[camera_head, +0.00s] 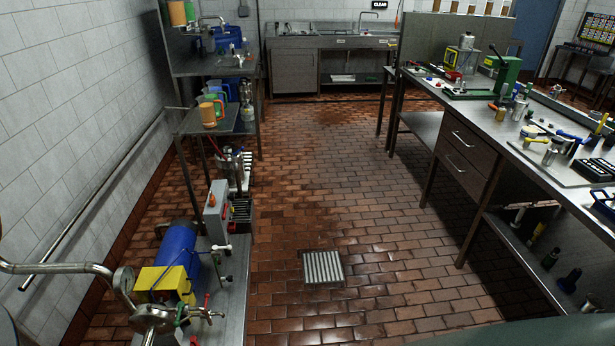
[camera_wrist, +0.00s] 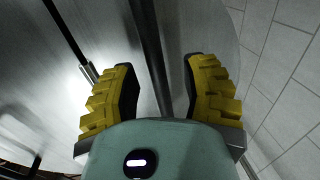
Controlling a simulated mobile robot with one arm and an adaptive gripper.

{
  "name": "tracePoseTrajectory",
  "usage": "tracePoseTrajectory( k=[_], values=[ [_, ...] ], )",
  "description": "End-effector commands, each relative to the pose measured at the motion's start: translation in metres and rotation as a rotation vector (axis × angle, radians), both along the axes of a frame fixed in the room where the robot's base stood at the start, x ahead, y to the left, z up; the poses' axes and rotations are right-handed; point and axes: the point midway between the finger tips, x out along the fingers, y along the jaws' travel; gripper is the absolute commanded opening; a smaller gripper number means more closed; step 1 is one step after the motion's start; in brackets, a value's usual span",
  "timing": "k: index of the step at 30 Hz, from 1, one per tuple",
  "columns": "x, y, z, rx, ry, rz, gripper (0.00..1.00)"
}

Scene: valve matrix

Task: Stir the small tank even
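My gripper (camera_wrist: 160,72) shows in the wrist view with its two yellow, ridged fingers wide apart. A dark upright rod (camera_wrist: 150,50) runs between the fingers, with a visible gap on each side; how deep it lies between them I cannot tell. Behind is a smooth, curved grey metal surface (camera_wrist: 205,28); whether it belongs to the small tank I cannot tell. A second thin dark rod (camera_wrist: 66,35) with a pale fitting stands to the left. My gripper does not show in the head view, and I cannot pick out the small tank there.
In the head view, a blue cylinder (camera_head: 176,256) and pipework with a gauge (camera_head: 124,280) stand at lower left. A cluttered workbench (camera_head: 535,160) is on the right, a sink counter (camera_head: 335,42) at the back. The brick floor between, with a drain grate (camera_head: 323,268), is clear.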

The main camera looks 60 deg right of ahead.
Motion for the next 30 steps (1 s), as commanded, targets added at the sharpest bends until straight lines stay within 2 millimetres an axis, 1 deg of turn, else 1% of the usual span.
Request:
tracePoseTrajectory(
  k=[8,14,21,27,30],
  values=[
    [0.000,0.000,0.002,0.001,0.000,0.001,0.45],
    [-0.001,-0.001,0.011,-0.001,0.001,0.002,0.45],
    [-0.003,-0.004,0.035,0.006,-0.004,-0.002,0.45],
    [-0.010,-0.008,0.078,0.007,-0.006,-0.001,0.45],
    [-0.013,-0.012,0.096,0.003,-0.003,-0.002,0.45]
  ],
)
